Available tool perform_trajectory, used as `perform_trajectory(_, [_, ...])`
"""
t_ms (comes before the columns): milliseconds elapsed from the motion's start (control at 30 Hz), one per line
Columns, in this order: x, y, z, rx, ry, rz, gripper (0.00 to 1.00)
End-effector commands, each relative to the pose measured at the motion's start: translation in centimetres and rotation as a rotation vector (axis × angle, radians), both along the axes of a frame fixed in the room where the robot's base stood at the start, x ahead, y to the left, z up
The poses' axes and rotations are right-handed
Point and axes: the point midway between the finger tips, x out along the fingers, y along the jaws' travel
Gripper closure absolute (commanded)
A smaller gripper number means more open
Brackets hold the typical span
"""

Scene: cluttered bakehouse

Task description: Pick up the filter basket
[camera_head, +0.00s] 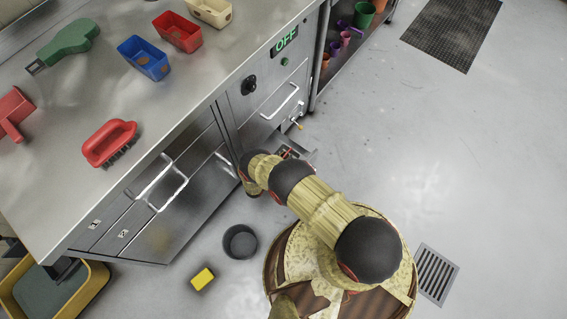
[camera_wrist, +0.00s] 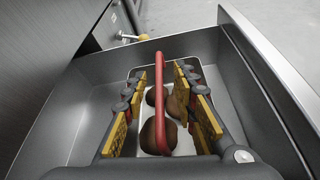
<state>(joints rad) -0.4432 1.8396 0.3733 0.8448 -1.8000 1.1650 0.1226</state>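The filter basket is a pale, shallow tray with a long red handle (camera_wrist: 161,105) across its top. In the wrist view it sits inside an open grey metal drawer (camera_wrist: 85,92), with several brown lumps in it. My gripper (camera_wrist: 161,78) is open, its yellow-padded fingers on either side of the red handle, with gaps on both sides. The fingers and palm hide parts of the basket's sides and near end. In the head view my arm partly covers the drawer, and only a little red shows there.
The drawer walls stand close around my gripper. A steel counter (camera_head: 200,75) with colored bins and a red brush (camera_head: 110,143) is at left. A dark bucket (camera_head: 240,242) and yellow block (camera_head: 202,279) lie on the floor. The floor at right is mostly clear.

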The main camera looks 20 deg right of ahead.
Motion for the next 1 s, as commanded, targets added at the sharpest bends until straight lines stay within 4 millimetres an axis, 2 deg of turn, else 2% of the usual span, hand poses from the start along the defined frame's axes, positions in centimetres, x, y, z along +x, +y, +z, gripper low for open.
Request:
perform_trajectory(267, [0.31,-0.27,-0.05,0.001,-0.001,0.001,0.72])
perform_trajectory(767, [0.3,-0.24,-0.05,0.001,-0.001,0.001,0.99])
perform_trajectory(1000, [0.29,-0.24,-0.06,0.001,-0.001,0.001,1.0])
